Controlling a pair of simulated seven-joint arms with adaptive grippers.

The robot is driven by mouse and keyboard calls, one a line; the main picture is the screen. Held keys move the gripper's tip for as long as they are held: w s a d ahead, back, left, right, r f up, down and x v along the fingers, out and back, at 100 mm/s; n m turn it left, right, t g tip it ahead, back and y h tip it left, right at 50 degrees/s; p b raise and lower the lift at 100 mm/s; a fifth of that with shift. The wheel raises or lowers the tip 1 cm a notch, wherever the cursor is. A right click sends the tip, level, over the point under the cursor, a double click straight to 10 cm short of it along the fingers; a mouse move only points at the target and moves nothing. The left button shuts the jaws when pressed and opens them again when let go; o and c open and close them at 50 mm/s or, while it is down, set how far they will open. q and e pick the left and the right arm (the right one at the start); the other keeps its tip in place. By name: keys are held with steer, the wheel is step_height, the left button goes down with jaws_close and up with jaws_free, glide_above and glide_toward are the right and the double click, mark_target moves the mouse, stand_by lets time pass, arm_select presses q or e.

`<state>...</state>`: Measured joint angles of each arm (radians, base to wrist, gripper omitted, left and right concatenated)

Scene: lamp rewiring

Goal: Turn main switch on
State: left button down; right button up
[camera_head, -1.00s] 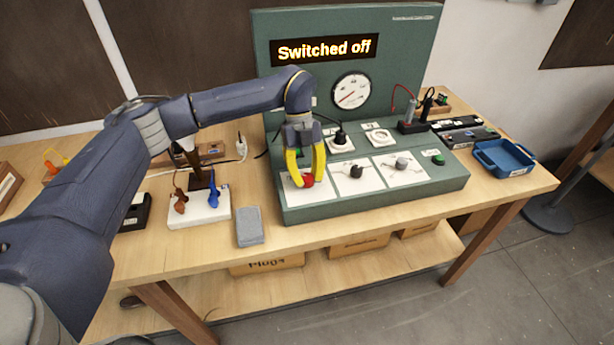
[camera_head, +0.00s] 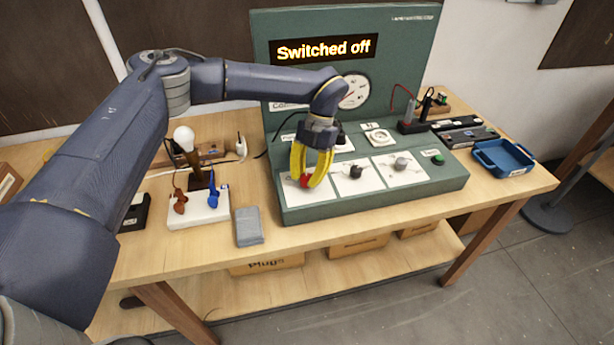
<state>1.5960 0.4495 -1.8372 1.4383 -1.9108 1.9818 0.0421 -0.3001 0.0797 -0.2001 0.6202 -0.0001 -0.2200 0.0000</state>
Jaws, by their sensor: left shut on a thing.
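The green control panel (camera_head: 375,205) stands on the wooden table, and its display (camera_head: 324,50) reads "Switched off". A red switch knob (camera_head: 305,181) sits on the white plate at the panel's left. My left gripper (camera_head: 309,180) has its yellow fingers shut on the red knob from above. The fingers hide part of the knob and its plate. My right gripper is not in view.
Two more knobs, a black one (camera_head: 355,172) and a grey one (camera_head: 400,164), sit to the right, with a green button (camera_head: 438,160) beyond. A light bulb (camera_head: 184,138), a grey block (camera_head: 249,226) and a blue tray (camera_head: 503,158) stand around the panel.

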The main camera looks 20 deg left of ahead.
arm_select(q)
steer(key=m+y, duration=0.1)
steer(key=m, duration=0.2)
steer(key=shift+s+m, duration=0.15)
steer(key=shift+m, duration=0.15)
steer(key=shift+f+m+t+y, duration=0.1)
steer(key=shift+m+t+y, duration=0.6)
steer(key=shift+m, duration=1.2)
steer(key=c, duration=1)
jaws_free()
steer(key=v, duration=1.2)
